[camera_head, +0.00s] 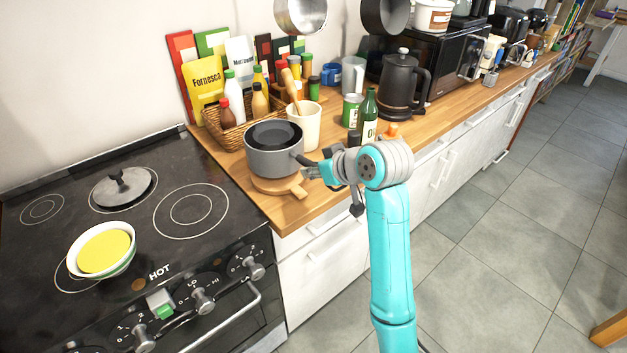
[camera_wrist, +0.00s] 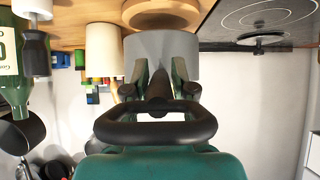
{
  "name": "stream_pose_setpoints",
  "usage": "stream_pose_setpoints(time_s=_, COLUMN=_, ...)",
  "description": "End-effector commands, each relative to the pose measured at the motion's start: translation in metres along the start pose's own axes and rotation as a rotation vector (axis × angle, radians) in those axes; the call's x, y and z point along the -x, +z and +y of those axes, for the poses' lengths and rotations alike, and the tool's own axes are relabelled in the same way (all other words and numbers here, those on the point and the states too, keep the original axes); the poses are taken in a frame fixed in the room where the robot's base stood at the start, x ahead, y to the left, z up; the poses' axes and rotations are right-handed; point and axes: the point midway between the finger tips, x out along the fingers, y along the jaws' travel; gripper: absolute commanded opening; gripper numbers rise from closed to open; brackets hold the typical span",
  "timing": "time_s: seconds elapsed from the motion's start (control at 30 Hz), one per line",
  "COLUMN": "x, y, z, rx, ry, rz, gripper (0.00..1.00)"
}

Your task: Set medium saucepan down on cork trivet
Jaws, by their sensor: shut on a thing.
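The medium saucepan (camera_head: 272,161), grey with a dark inside, is upright over the cork trivet (camera_head: 267,187) on the wooden counter beside the stove. The saucepan's grey wall also shows in the wrist view (camera_wrist: 200,57), with the trivet's round edge (camera_wrist: 165,14) right at its base. I cannot tell whether the base touches the trivet or hangs just above it. My gripper (camera_head: 312,170) is shut on the saucepan's black handle, to the right of the pot. In the wrist view its fingers (camera_wrist: 158,82) stand on either side of the handle.
A white utensil crock (camera_head: 303,128) stands close behind the saucepan. A basket of bottles (camera_head: 238,128), a green bottle (camera_head: 368,118), a can (camera_head: 352,108) and a black kettle (camera_head: 400,85) are near. The stove (camera_head: 150,235) on the left holds a yellow-filled bowl (camera_head: 103,250) and a lid (camera_head: 122,187).

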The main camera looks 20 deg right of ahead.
Motion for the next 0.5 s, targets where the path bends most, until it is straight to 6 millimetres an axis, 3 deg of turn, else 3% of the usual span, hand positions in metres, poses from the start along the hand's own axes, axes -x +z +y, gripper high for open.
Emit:
stream_pose_setpoints(time_s=0.3, x=-0.019, y=0.027, z=-0.001, rx=0.000, ry=0.000, rz=0.002, gripper=0.00)
stream_pose_setpoints(time_s=0.5, x=-0.020, y=0.028, z=0.000, rx=0.001, ry=0.000, rz=0.005, gripper=0.00)
